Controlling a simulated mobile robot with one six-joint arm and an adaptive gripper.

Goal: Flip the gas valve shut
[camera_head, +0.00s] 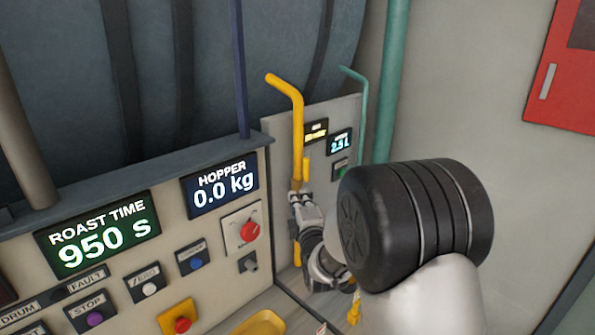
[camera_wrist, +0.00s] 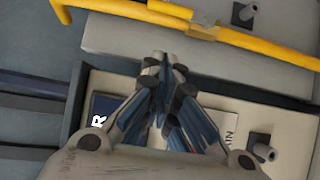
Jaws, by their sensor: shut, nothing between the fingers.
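The yellow gas pipe (camera_head: 297,130) runs down the front of the back panel, with a bent top end. A short yellow valve lever (camera_head: 306,169) stands upright beside the pipe, roughly in line with it. In the wrist view the pipe (camera_wrist: 270,48) crosses the top of the picture, with the valve body (camera_wrist: 203,32) and the lever (camera_wrist: 172,10) on it. My gripper (camera_head: 295,196) is shut and empty, close to the pipe just below the lever. In the wrist view its fingertips (camera_wrist: 164,60) lie below the pipe; I cannot tell whether they touch it. My gripper and arm hide part of the lower pipe.
The control panel (camera_head: 120,275) with displays, buttons and a red knob (camera_head: 250,231) stands at the left. A green pipe (camera_head: 391,80) rises behind my arm. A red wall box (camera_head: 565,85) hangs at the right. Bare wall lies between them.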

